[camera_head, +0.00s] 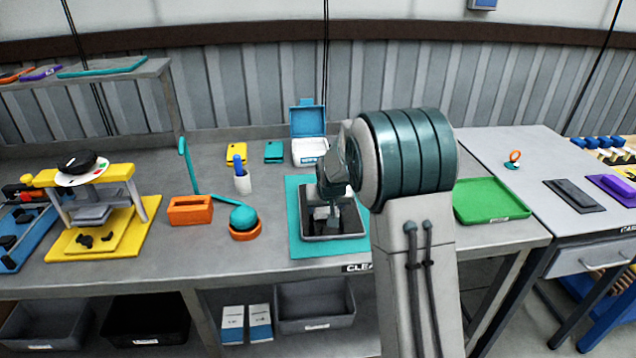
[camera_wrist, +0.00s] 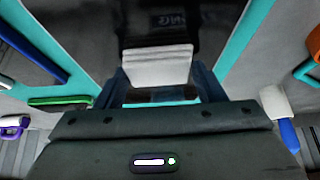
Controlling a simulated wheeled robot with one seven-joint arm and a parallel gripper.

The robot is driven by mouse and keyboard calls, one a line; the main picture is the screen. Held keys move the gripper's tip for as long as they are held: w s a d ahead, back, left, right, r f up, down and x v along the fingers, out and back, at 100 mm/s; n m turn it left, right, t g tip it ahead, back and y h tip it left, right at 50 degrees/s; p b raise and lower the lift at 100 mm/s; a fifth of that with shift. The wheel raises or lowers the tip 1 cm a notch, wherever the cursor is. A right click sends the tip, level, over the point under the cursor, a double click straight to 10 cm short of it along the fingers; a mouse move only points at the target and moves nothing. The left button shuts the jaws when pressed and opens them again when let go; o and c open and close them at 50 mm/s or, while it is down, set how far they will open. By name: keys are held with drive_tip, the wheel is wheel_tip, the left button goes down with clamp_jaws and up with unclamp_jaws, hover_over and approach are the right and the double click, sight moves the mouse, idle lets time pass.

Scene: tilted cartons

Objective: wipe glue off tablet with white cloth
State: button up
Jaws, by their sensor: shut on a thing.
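The tablet (camera_head: 350,232), dark with a grey rim, lies on a teal mat (camera_head: 298,245) on the bench, partly hidden by my arm. Its dark face (camera_wrist: 85,35) fills the top of the wrist view, with faint lettering. My gripper (camera_wrist: 158,82) is shut on the white cloth (camera_wrist: 157,66), which shows as a pale folded pad between the fingers, over the tablet's face. In the head view my gripper (camera_head: 328,200) is low over the tablet. I cannot tell whether the cloth touches the screen. No glue can be made out.
An open blue-and-white box (camera_head: 308,150) stands behind the mat. A teal ball on an orange ring (camera_head: 245,232), an orange block (camera_head: 190,210) and a white bottle with a blue top (camera_head: 242,182) stand to the left. A green tray (camera_head: 490,200) lies to the right.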

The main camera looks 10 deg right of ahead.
drive_tip(key=shift+a, duration=0.4)
drive_tip(key=shift+a+r+p, duration=0.1)
drive_tip(key=shift+r+p, duration=0.2)
drive_tip(key=r+p, duration=0.1)
drive_tip(key=r, duration=0.2)
drive_tip(key=shift+d+r, duration=0.2)
drive_tip(key=shift+r+p, duration=1.25)
drive_tip(key=shift+r, duration=0.85)
drive_tip(key=shift+a+f, duration=0.1)
drive_tip(key=shift+a, duration=0.05)
